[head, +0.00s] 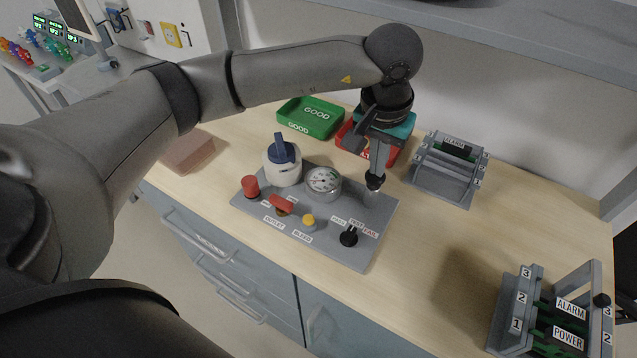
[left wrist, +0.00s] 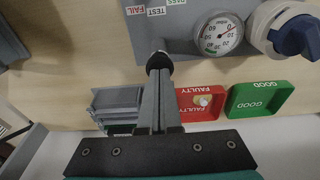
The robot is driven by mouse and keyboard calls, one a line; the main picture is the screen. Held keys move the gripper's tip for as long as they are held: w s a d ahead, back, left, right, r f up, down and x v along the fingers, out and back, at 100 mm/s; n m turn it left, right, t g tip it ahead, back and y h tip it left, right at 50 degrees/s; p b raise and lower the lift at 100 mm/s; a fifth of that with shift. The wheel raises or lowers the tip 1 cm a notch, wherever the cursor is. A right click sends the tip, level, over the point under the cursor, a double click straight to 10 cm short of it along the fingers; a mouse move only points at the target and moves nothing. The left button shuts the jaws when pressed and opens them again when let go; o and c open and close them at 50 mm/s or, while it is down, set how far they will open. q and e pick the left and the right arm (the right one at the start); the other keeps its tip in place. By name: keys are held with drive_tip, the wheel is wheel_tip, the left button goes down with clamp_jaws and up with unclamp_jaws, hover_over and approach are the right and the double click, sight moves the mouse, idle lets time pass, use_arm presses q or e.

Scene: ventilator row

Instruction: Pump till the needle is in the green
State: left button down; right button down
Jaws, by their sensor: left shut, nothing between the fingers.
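A grey test panel (head: 335,245) lies on the bench. It bears a round gauge (head: 323,181) with a white face, which also shows in the left wrist view (left wrist: 217,34); the needle's exact reading is too small to tell. Left of the gauge stands a white cylinder (head: 284,172) with a blue handle (head: 283,148). A red knob (head: 250,186), a red OUTLET lever (head: 282,204), a yellow BLEED knob (head: 309,221) and a black PASS/TEST/FAIL selector (head: 348,238) sit along the front. My left gripper (head: 374,182) is shut and empty, above the panel's far right corner. My right gripper is out of view.
A green GOOD tray (head: 310,112) and a red FAULTY tray (left wrist: 186,115) stand behind the panel. A grey rack (head: 447,180) stands at right, and another rack with ALARM and POWER modules (head: 520,325) at the front right. Bare bench lies between panel and racks.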

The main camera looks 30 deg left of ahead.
use_arm(q)
drive_tip(key=shift+f+b, duration=0.6)
drive_tip(key=shift+f, duration=0.2)
drive_tip(key=shift+r+p, duration=0.9)
drive_tip(key=shift+r, duration=0.65)
drive_tip(key=shift+f, duration=0.15)
drive_tip(key=shift+f+b, duration=1.35)
drive_tip(key=shift+b, duration=0.3)
drive_tip(key=shift+r+p, duration=0.9)
drive_tip(key=shift+r, duration=0.6)
drive_tip(key=shift+f, duration=0.15)
